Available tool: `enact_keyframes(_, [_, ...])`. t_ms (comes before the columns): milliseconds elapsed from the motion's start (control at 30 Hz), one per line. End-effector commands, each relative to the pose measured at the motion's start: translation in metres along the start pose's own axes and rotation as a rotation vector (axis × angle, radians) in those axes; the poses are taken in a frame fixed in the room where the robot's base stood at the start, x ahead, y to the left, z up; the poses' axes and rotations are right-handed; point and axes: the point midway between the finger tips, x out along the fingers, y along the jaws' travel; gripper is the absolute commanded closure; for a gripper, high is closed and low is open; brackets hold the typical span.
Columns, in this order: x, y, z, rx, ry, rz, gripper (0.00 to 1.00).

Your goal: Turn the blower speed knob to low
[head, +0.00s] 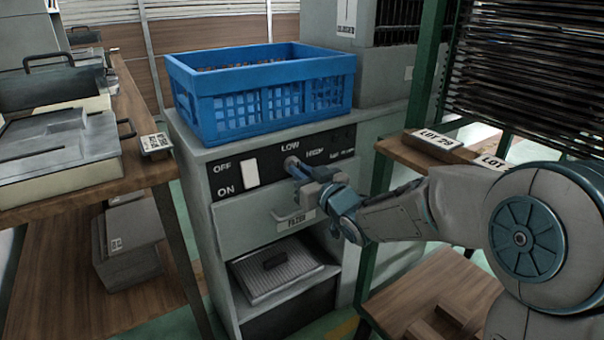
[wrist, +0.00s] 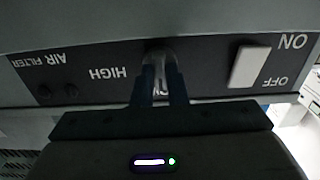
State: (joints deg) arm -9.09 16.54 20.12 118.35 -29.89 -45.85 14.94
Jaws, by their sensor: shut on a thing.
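The blower speed knob (head: 290,162) is on the black control panel (head: 268,186) of the grey cabinet, below the printed LOW and left of HIGH. My gripper (head: 297,170) reaches it from the right and is shut on it. The fingers partly cover the LOW label (wrist: 163,88). I cannot tell which way the knob points.
A white ON/OFF switch (head: 250,175) sits left of the knob. A blue crate (head: 262,85) stands on the cabinet top above the panel. A drawer (head: 262,215) is below the panel. A green-posted rack (head: 425,75) stands close on the right, a wooden bench (head: 85,185) on the left.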

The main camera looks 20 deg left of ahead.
Motion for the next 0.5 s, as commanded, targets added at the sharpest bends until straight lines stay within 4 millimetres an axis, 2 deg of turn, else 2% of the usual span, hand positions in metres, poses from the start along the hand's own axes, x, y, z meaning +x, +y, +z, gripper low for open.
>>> enact_keyframes(133, [-0.0003,0.0002,0.0009,-0.002,-0.003,0.000,1.00])
enact_keyframes(167, [-0.0003,0.0002,0.0009,-0.002,-0.002,0.000,0.79])
enact_keyframes(200, [-0.0003,0.0002,0.0008,-0.001,-0.002,0.000,0.68])
enact_keyframes(233, [-0.0002,0.0001,0.0008,-0.001,-0.002,0.000,0.65])
enact_keyframes(500, [-0.0006,-0.0001,0.0001,0.000,-0.001,0.000,0.65])
